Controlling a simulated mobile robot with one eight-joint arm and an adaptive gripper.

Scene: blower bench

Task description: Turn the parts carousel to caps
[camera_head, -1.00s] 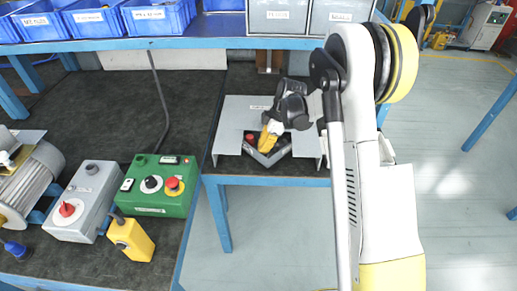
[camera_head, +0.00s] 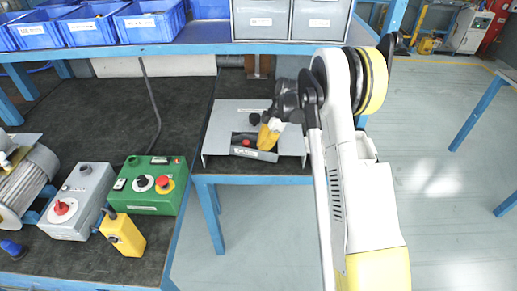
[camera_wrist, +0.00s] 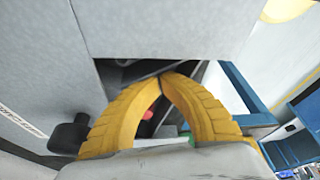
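The parts carousel is under a light grey cover (camera_head: 222,130) on the far bench section, with a window cut in its front. A small dark knob (camera_head: 254,118) stands on the cover, and a black knob shows at left in the wrist view (camera_wrist: 70,133). Inside the window are dark dividers and a red part (camera_head: 246,143); red also shows between my fingers in the wrist view (camera_wrist: 148,114). My gripper (camera_head: 266,147) reaches into the window's right side. Its yellow fingers (camera_wrist: 165,77) meet at the tips, near a dark edge. Labels are too small to read.
A green control box (camera_head: 150,185), a grey box with a red knob (camera_head: 85,185) and a yellow switch box (camera_head: 122,234) stand at left. Blue bins (camera_head: 142,22) and grey drawers (camera_head: 262,20) line the shelf above. Open floor lies at right.

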